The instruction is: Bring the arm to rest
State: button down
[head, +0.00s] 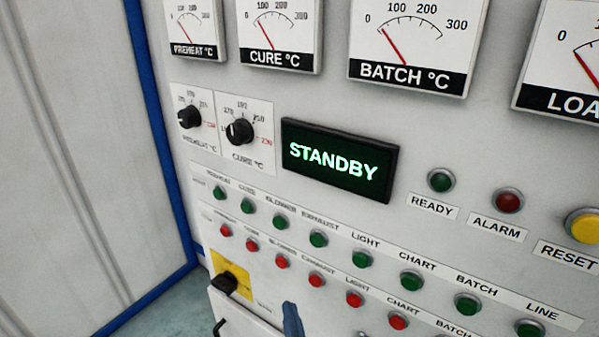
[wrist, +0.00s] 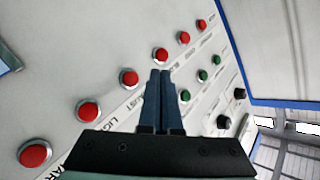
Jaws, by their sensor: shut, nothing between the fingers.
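My gripper (wrist: 160,74) shows in the wrist view with its two blue fingers together and nothing between them. Its blue tip (head: 292,318) also shows at the bottom edge of the head view, in front of the lower part of the control panel (head: 320,85). In the wrist view the fingertips appear just below a red button (wrist: 160,56) and beside the green button row (wrist: 185,95). I cannot tell whether they touch the panel. The rest of my arm is out of the head view.
A lit STANDBY display (head: 340,160) sits mid-panel, with dials above and rows of green and red buttons below. Two black knobs (head: 239,131) and a yellow-backed rotary switch (head: 230,282) stick out at left. A pale wall with blue edging (head: 155,120) stands at left.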

notch_tip(320, 180, up, 27)
jog(key=w+a+n+t, duration=0.1)
jog(key=w+n+t, duration=0.1)
jog(key=n+t, duration=0.25)
jog(key=s+r+t+h, duration=0.1)
jog(key=s+r+t, duration=0.1)
jog(key=s+r, duration=0.3)
jog(key=s+d+r+t, duration=0.1)
jog(key=s+r, duration=0.3)
jog(key=r, duration=0.6)
jog(key=s+r+t+h+b, duration=0.1)
jog(key=s+r+t, duration=0.2)
jog(key=s+r, duration=0.2)
notch_tip(320, 180, up, 4)
jog(key=shift+s+d+f+n+t+h, duration=0.15)
jog(key=shift+s+f+n+t+h, duration=0.05)
jog(key=shift+s+n+t+h, duration=0.2)
jog(key=shift+w, duration=0.15)
